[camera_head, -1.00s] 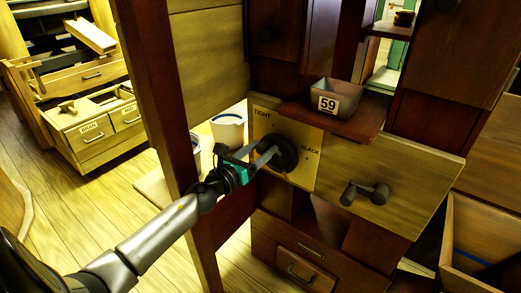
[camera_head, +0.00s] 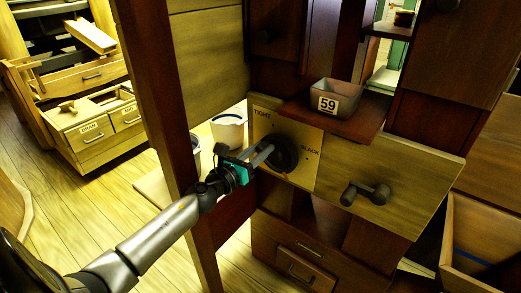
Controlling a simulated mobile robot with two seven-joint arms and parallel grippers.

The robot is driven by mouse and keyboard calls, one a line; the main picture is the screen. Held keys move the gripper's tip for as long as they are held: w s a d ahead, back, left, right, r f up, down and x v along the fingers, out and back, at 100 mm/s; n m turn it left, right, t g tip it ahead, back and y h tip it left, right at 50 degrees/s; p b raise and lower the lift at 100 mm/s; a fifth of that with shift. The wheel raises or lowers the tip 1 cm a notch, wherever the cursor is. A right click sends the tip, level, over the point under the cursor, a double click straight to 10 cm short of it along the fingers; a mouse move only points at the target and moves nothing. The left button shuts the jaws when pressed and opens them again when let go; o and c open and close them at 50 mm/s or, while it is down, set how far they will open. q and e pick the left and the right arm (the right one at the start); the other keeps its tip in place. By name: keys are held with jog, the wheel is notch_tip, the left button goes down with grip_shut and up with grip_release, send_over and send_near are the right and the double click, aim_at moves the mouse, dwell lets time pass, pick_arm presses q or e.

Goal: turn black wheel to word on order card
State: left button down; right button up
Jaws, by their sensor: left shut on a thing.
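The black wheel (camera_head: 281,154) is mounted on a pale plate (camera_head: 308,176) with the words TIGHT at its upper left and SLACK at its right. My left gripper (camera_head: 266,155) comes in from the left and is shut on the black wheel; its fingers cover part of the wheel. The wheel's pointer cannot be made out. No order card with a readable word shows. My right gripper is not in view.
A grey bin (camera_head: 335,97) marked 59 stands on a shelf above the plate. A dark crank handle (camera_head: 366,193) sticks out at the right.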

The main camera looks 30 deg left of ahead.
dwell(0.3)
pick_arm(q)
jog(key=shift+a+f+n, duration=0.1)
jog(key=shift+f+n, duration=0.05)
jog(key=shift+n, duration=0.25)
jog(key=shift+a+f+n, duration=0.25)
jog(key=shift+n, duration=0.75)
jog(key=f+n, duration=0.1)
jog(key=n, duration=0.4)
jog(key=a+f+n, duration=0.1)
jog(key=n, duration=0.2)
jog(key=shift+f, duration=0.3)
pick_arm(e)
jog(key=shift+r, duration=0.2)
pick_arm(q)
jog(key=shift+f, duration=0.1)
